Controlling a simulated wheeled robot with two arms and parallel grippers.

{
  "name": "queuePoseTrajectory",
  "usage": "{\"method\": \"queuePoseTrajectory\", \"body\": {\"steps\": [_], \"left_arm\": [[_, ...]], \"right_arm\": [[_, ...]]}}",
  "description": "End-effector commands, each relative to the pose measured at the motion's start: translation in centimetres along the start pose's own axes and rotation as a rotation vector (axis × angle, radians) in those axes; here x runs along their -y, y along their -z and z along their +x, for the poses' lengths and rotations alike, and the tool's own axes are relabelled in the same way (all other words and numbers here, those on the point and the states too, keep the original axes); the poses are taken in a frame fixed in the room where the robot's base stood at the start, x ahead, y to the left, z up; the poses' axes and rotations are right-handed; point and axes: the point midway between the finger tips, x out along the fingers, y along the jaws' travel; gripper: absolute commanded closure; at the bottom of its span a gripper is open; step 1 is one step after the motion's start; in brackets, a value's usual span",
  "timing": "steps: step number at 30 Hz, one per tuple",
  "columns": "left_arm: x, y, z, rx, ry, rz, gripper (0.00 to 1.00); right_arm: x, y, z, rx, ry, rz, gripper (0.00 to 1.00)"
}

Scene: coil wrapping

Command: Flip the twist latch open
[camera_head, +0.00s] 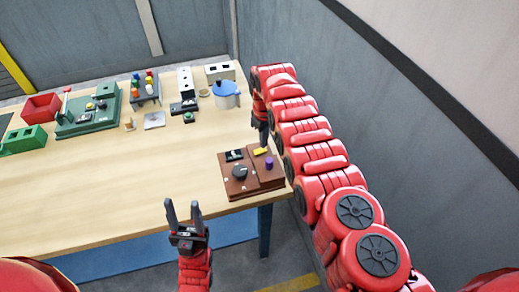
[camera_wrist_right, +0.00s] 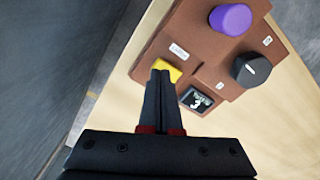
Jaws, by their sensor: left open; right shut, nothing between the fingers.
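The yellow twist latch (camera_head: 260,151) sits on a brown panel box (camera_head: 236,190) at the table's front right corner. In the right wrist view the yellow latch (camera_wrist_right: 170,72) shows just past my right fingertips, partly hidden by them. My right gripper (camera_head: 263,142) is shut and empty, pointing down at the latch; it also shows in the right wrist view (camera_wrist_right: 160,78). I cannot tell whether it touches the latch. My left gripper (camera_head: 185,212) is open and empty, in front of the table's front edge.
The box also carries a purple knob (camera_wrist_right: 232,19), a black dial (camera_wrist_right: 251,69) and a small display (camera_wrist_right: 196,99). A blue-lidded pot (camera_head: 226,95), a green panel box (camera_head: 90,116) and a red bin (camera_head: 41,107) stand further back. The table's middle is clear.

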Motion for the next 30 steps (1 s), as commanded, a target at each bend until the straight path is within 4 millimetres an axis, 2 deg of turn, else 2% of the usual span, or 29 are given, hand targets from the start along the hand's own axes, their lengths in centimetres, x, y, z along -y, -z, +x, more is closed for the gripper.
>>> {"method": "queuePoseTrajectory", "body": {"steps": [30], "left_arm": [[-0.03,-0.12,-0.73,0.0,0.0,0.0,0.5]], "right_arm": [[0.0,0.0,0.74,0.0,0.0,0.0,1.0]]}}
